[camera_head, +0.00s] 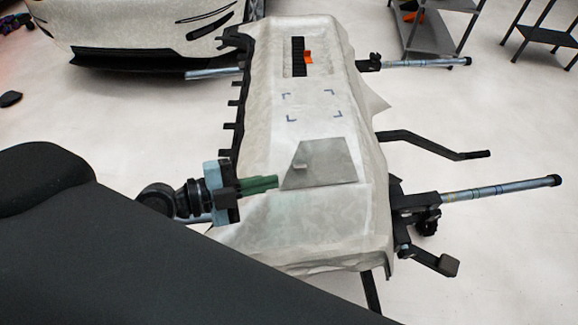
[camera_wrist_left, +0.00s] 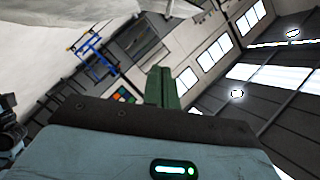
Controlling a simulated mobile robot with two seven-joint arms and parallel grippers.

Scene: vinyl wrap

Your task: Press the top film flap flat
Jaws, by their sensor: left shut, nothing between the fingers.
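The film-covered panel (camera_head: 255,135) lies on a stand, wrapped in pale, wrinkled film. A grey trapezoid flap (camera_head: 325,168) shows on its near half, with a small light tab near its left side. I cannot tell whether the flap lies fully flat. My left gripper (camera_head: 276,182) has green fingers, shut and empty, with the tips beside the flap's lower left corner. I cannot tell whether they touch the film. In the left wrist view the shut fingers (camera_wrist_left: 162,86) point up the picture, with pale film at the upper left. My right gripper is not in view.
An orange-handled tool (camera_head: 308,57) lies by a black slot at the panel's far end. Blue corner marks (camera_head: 312,106) sit mid-panel. Stand bars (camera_head: 500,188) stick out right. A film-covered car part (camera_head: 140,30) stands behind left; shelves (camera_head: 430,30) stand behind right.

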